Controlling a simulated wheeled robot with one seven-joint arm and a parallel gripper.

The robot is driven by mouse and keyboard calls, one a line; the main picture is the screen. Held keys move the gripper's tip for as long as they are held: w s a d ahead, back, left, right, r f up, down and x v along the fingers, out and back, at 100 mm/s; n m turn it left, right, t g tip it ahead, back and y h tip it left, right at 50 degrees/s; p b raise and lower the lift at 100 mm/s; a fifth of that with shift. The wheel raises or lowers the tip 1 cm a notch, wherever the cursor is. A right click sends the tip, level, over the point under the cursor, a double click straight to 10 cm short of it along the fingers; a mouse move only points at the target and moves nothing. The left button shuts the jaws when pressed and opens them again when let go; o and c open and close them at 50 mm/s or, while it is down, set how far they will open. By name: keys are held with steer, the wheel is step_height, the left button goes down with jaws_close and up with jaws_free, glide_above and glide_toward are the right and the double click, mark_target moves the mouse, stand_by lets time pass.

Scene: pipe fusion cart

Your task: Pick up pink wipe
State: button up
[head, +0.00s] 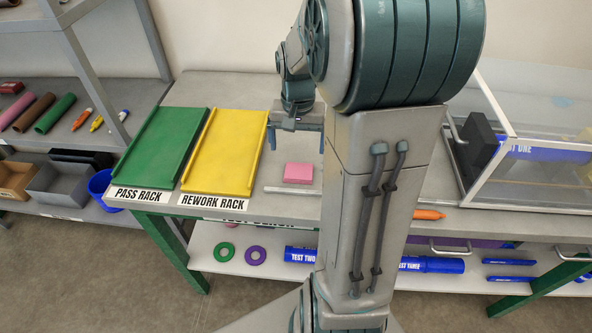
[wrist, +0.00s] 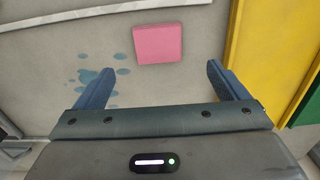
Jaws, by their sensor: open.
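The pink wipe (head: 298,173) is a small flat pink block on the grey bench top, near its front edge and right of the yellow rack. It also shows in the wrist view (wrist: 158,44), top centre, beyond and between my fingertips. My gripper (head: 297,143) is above the bench, behind the wipe in the head view. In the wrist view its two blue fingers (wrist: 153,82) are spread wide with nothing between them. The wipe is apart from both fingers.
A yellow rework rack (head: 225,150) and a green pass rack (head: 163,148) lie left of the wipe. A thin light strip (head: 290,190) runs along the bench in front of it. A clear-walled case (head: 535,170) stands at right. Bluish wet spots (wrist: 85,75) mark the bench.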

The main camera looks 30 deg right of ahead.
mark_target(298, 171)
step_height(298, 171, down, 9)
steer(key=shift+r, duration=0.2)
steer(key=c, duration=1)
